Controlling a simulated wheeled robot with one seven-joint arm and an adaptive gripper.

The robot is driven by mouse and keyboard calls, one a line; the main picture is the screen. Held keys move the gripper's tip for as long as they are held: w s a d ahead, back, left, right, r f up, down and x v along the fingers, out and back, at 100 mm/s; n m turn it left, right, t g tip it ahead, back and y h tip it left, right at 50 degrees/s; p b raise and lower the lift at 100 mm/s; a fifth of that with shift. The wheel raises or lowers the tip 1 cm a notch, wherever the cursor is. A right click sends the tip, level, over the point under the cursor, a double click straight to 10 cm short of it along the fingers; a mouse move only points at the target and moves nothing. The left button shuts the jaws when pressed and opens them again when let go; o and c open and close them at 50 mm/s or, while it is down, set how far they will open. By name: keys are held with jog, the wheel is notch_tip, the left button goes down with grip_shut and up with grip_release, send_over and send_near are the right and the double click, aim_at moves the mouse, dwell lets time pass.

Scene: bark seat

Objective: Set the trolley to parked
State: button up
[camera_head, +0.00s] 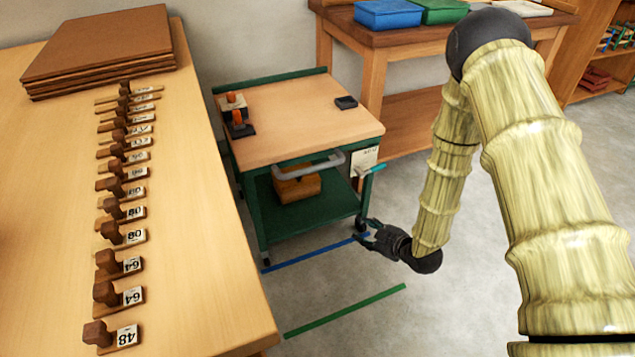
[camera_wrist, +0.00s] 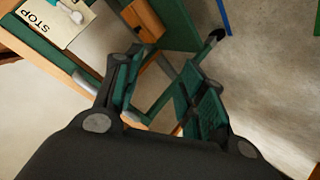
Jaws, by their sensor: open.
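The trolley (camera_head: 300,120) has a green frame, a wooden top and a lower shelf, and stands between the table and the back bench. A grey bar handle (camera_head: 308,166) spans its front. A white card (camera_head: 363,156) is at its front right corner, with a teal-tipped lever (camera_head: 376,168) beside it; the card reads STOP in the wrist view (camera_wrist: 48,22). My gripper (camera_head: 364,232) is low by the trolley's front right leg, below the card. In the wrist view its fingers (camera_wrist: 160,95) are apart, with green trolley frame visible between them. I cannot tell whether they touch it.
A blue line (camera_head: 315,253) and a green line (camera_head: 345,311) mark the floor. The long table (camera_head: 200,290) at left holds several numbered wooden pieces and stacked boards (camera_head: 105,50). A bench (camera_head: 400,40) with coloured trays stands behind. Floor at front right is clear.

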jog(key=w+a+r+n+t+y+b, duration=0.25)
jog(key=w+n+y+b, duration=0.25)
jog(key=w+n+b, duration=0.3)
jog(key=n+g+y+b, duration=0.5)
jog(key=n+y+b, duration=0.2)
jog(key=n+b, duration=0.5)
send_near(317, 168)
jog(key=shift+w+f+b+x, duration=0.15)
jog(key=shift+b+x, duration=0.65)
jog(key=shift+x, duration=0.9)
jog(key=shift+w+f+b+x, duration=0.15)
jog(key=shift+b+x, duration=0.65)
jog(key=shift+x, duration=0.9)
jog(key=shift+f+b+x, duration=0.1)
jog(key=shift+b+x, duration=0.7)
jog(key=shift+x, duration=0.9)
jog(key=shift+d, duration=0.1)
grip_shut()
